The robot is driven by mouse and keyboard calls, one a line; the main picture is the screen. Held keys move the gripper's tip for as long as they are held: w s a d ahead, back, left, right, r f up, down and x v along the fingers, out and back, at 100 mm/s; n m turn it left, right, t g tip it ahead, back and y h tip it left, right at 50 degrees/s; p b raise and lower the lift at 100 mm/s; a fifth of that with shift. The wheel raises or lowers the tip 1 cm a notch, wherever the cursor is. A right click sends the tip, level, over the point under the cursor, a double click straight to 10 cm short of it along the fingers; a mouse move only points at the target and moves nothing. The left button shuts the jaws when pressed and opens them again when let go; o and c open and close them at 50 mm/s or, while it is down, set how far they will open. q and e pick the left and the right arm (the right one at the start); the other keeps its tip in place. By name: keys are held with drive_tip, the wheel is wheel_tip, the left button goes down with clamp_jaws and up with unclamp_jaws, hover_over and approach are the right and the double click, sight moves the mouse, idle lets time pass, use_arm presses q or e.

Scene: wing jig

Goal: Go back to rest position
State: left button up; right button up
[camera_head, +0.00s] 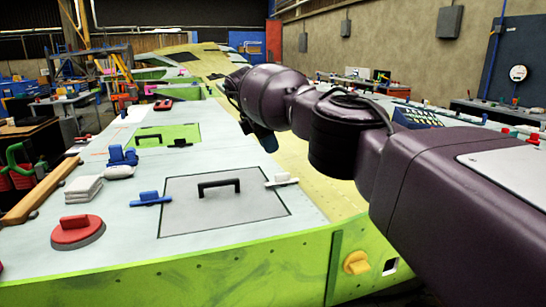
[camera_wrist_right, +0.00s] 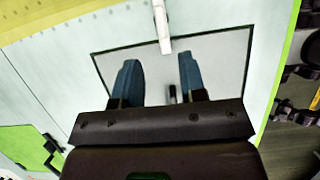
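My right arm reaches in from the right in the head view. Its gripper (camera_head: 264,139), with blue fingers, hangs above the wing jig's work surface (camera_head: 120,215), beyond and to the right of the grey panel (camera_head: 185,212). In the right wrist view the gripper (camera_wrist_right: 158,75) is open, its two blue fingers apart over a grey panel (camera_wrist_right: 217,60). A small dark piece, perhaps the panel's black handle (camera_head: 218,187), shows between the fingers, apparently below them; nothing is visibly held. My left gripper is in neither view.
A wooden plank (camera_head: 40,192) lies along the left edge. The green front edge (camera_head: 210,280) borders the jig.

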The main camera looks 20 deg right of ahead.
drive_tip(key=shift+a+r, duration=0.2)
drive_tip(key=shift+r, duration=0.2)
